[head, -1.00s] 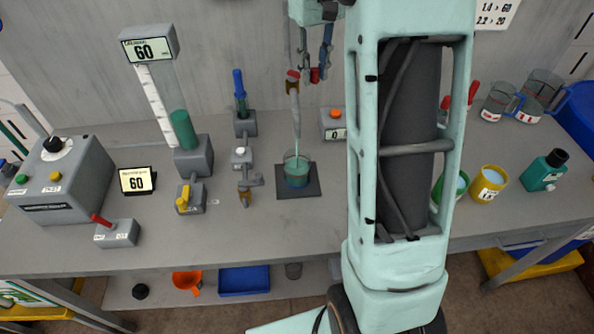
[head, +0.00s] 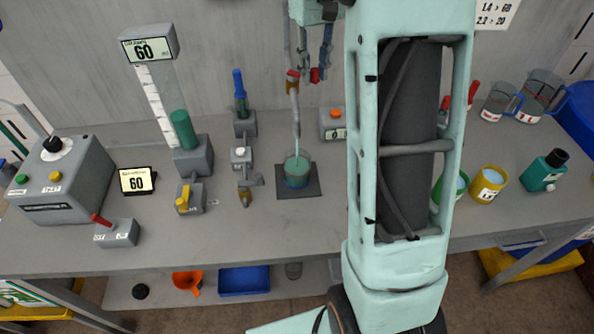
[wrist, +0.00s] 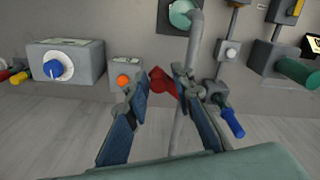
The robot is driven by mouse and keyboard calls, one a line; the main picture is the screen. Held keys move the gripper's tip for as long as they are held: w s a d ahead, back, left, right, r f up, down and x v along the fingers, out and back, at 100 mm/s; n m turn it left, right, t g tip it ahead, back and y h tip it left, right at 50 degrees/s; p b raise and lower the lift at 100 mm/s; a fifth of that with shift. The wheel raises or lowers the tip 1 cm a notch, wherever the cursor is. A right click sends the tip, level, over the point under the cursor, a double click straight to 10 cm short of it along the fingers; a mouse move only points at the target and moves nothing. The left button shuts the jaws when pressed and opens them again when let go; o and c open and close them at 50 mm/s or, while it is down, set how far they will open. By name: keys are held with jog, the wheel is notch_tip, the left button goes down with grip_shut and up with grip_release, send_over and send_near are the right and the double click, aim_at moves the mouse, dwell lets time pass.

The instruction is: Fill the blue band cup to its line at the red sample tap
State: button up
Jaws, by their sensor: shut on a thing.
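The clear cup with a blue band (head: 297,172) stands upright on a dark square pad (head: 298,192) under the grey spout of the tap. Green liquid fills much of it, and a thin pale stream seems to run into it from the spout. I cannot make out the line clearly. My gripper (head: 315,65) is at the tap, above and behind the cup. In the wrist view my gripper (wrist: 160,88) is shut on the red tap handle (wrist: 163,82). The cup shows there at the top edge (wrist: 181,14), partly behind the spout.
A small box with an orange button and display (head: 335,124) sits right of the cup. A small valve (head: 241,160) and a yellow-handled valve (head: 188,198) stand left. Yellow (head: 489,184) and green cups and a green bottle (head: 544,171) stand right. The front bench area is clear.

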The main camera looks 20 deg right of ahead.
jog(key=shift+w+d+r, duration=0.1)
jog(key=shift+r, duration=0.05)
jog(key=shift+w+d+r+n+p, duration=0.15)
jog(key=shift+d+n+p, duration=0.1)
jog(key=shift+n+p, duration=0.25)
jog(key=n+p, duration=0.1)
jog(key=n, duration=0.1)
jog(key=w+d+n+p, duration=0.1)
jog(key=w+n+p, duration=0.1)
jog(key=n, duration=0.1)
jog(key=shift+w+d+n+p, duration=0.25)
jog(key=shift+n+p, duration=0.05)
jog(key=shift+w+n, duration=0.25)
jog(key=shift+n, duration=0.25)
grip_shut()
jog(key=o, duration=2)
grip_release()
jog(key=shift+f, duration=0.3)
jog(key=shift+c, duration=0.2)
